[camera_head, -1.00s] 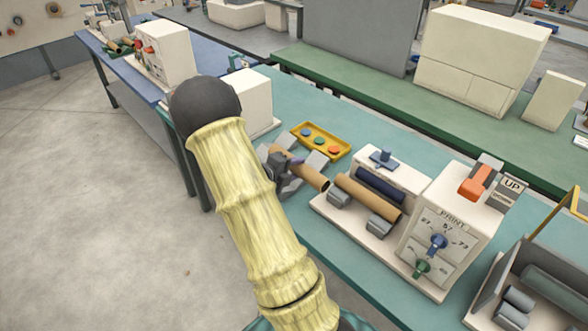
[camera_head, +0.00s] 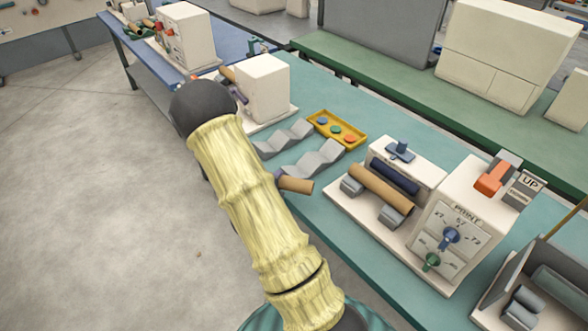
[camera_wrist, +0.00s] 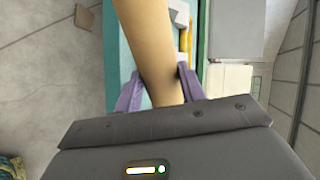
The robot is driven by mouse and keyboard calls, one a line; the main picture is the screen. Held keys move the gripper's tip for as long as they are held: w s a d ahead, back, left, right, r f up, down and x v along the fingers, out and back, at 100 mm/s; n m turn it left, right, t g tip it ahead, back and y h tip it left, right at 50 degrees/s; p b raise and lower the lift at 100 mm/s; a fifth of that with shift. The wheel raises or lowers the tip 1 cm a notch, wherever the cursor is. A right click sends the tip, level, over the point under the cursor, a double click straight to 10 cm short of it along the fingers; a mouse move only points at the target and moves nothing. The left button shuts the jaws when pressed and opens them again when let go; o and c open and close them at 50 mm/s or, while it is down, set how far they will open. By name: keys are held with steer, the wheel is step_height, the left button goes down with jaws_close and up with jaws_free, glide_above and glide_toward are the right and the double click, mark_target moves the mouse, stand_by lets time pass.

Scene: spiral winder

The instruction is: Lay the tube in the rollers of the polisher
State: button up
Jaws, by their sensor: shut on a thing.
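My gripper (camera_wrist: 160,86) is shut on a brown cardboard tube (camera_wrist: 148,40), with a purple finger on each side of it. In the head view my arm hides most of the gripper and tube; one end of the tube (camera_head: 298,185) shows right of the arm, near the bench's front edge and apart from the grey cradles (camera_head: 312,159). A machine with grey rollers (camera_head: 522,302) is cut off at the lower right. No readable label marks it as the polisher.
The PRINT machine (camera_head: 460,215) stands on the teal bench with another brown tube (camera_head: 380,187) on its rollers. A yellow tray (camera_head: 361,139) with coloured discs lies behind the cradles. A white box-shaped machine (camera_head: 263,82) stands at the far left of this bench.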

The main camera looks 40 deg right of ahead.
steer(key=w+a+f+n+t+y, duration=0.1)
steer(key=a+f+n+y, duration=0.3)
steer(key=a, duration=0.5)
steer(key=w+a+f+n+t+y, duration=0.1)
steer(key=a+f+n+t+y, duration=0.3)
steer(key=a, duration=0.4)
steer(key=f+n+y, duration=0.1)
steer(key=n+y, duration=0.1)
steer(key=shift+w+a+y, duration=0.3)
steer(key=shift+a, duration=0.1)
step_height(320, 180, up, 6)
steer(key=p, duration=0.5)
steer(key=shift+p, duration=0.4)
steer(key=shift+a+f, duration=0.1)
steer(key=shift+f, duration=0.05)
